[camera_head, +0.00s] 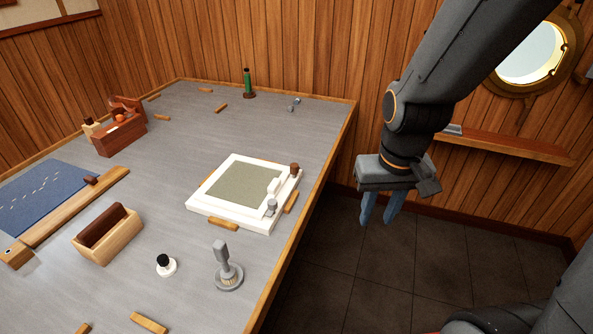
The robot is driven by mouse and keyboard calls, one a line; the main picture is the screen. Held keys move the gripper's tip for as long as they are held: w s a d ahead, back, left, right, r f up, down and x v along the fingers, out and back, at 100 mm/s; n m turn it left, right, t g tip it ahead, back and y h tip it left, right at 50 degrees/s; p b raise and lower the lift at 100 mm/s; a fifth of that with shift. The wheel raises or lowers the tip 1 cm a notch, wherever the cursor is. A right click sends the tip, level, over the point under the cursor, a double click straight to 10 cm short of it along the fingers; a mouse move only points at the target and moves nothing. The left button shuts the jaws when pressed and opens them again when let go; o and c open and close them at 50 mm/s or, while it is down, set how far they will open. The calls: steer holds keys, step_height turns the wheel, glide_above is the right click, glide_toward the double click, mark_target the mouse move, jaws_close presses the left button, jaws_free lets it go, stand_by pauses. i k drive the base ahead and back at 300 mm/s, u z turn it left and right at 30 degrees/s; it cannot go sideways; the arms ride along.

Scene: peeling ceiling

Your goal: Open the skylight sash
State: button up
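A white square frame (203,212) lies on the grey table and looks like the skylight. Its grey-green panel (243,186), seemingly the sash, lies flat within the frame. A white raised piece (273,186) and a small grey knob (271,207) sit along its right side. A brown knob (295,168) stands at its right back corner. My gripper (378,221) hangs to the right of the table, beyond its edge and apart from the skylight. Its two blue fingers point down with a gap between them and nothing held.
Around the skylight are small wooden blocks (223,224). A grey upright handle (227,267), a white-based black knob (165,265), a wooden box (106,234) and a green bottle-like item (248,85) stand on the table. A wall shelf (510,149) is at right.

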mark_target(243, 184)
steer(key=z, duration=0.1)
steer(key=i, duration=0.9)
steer(key=u, duration=0.55)
